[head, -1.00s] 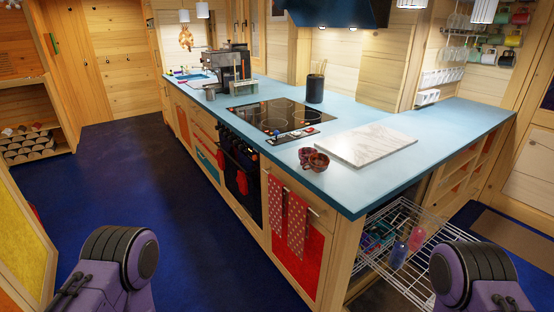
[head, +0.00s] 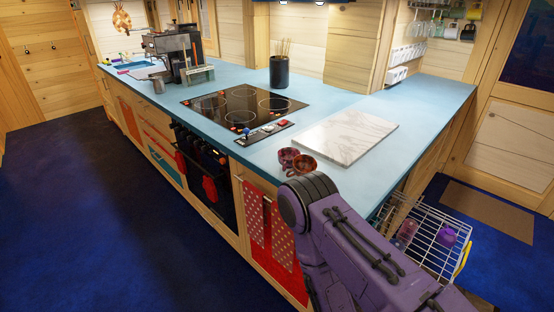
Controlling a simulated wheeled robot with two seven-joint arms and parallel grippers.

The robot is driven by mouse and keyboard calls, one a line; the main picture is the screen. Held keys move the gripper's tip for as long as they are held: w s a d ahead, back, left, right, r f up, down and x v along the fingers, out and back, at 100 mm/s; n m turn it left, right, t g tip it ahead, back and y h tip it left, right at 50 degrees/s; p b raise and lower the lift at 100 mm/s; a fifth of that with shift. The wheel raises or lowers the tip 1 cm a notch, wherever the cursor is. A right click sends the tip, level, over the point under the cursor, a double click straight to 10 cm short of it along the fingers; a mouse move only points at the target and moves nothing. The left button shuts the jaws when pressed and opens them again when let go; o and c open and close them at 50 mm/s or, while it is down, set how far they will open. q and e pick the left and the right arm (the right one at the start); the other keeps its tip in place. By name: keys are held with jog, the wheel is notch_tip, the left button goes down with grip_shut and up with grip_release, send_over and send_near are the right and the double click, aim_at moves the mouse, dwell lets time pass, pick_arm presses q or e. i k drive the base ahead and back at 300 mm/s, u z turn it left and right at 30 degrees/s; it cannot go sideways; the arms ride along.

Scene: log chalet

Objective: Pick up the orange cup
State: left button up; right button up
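Two small cups sit close together on the blue counter (head: 228,83) near its front edge, left of a marble board. The nearer one, an orange-brown cup (head: 303,166), looks like the orange cup. A dark red cup (head: 288,156) is just behind it to the left. My purple right arm reaches up from the lower right, and its rounded joint shows just below the cups in the picture. Neither gripper is in view. I cannot tell how far the arm is from the cups.
The marble board (head: 347,137) lies right of the cups. Behind are a black cooktop (head: 243,104), a dark utensil holder (head: 279,72) and a coffee machine (head: 174,55). A wire basket (head: 430,222) sticks out at the right end. The floor at left is clear.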

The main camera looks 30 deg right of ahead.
aim_at(302, 164)
jog(key=z, duration=0.55)
jog(key=i, duration=0.85)
jog(key=z, duration=0.8)
